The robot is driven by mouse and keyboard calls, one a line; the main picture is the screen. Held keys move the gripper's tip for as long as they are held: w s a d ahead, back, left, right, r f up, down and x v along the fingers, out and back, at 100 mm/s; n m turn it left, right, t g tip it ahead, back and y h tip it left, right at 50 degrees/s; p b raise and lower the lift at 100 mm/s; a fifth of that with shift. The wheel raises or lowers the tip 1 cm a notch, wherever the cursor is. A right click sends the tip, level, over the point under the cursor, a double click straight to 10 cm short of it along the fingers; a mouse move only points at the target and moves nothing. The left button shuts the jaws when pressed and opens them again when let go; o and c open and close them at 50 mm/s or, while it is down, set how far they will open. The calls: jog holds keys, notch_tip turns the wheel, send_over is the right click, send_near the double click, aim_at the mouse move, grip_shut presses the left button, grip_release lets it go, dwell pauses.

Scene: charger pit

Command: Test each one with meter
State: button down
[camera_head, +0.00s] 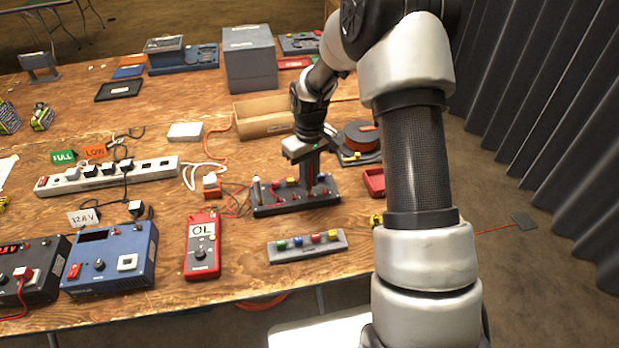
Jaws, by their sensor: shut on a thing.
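A red handheld meter (202,252) lies near the table's front edge and its display reads OL. Red leads run from its area toward a dark test block (268,211) with a white post and small coloured parts on top. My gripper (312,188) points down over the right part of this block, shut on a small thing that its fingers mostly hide. I cannot tell whether that thing touches the block. A grey holder (308,254) in front carries several small pieces with green, blue, yellow and red tops.
A white power strip (108,175) with plugs, a blue supply box (112,262) and a black one (38,290) stand at left. A wooden tray (262,116), a reel (362,136) and a red bin (374,182) are near my arm. Loose cables cross the middle.

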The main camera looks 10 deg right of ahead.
jog(key=shift+f+b, duration=0.6)
jog(key=shift+f, duration=0.35)
dwell(1.3)
jog(key=c, duration=1.4)
grip_release()
jog(key=shift+o, duration=0.2)
jog(key=shift+r, duration=0.15)
jog(key=shift+r+p, duration=2.55)
jog(key=shift+r, duration=1.05)
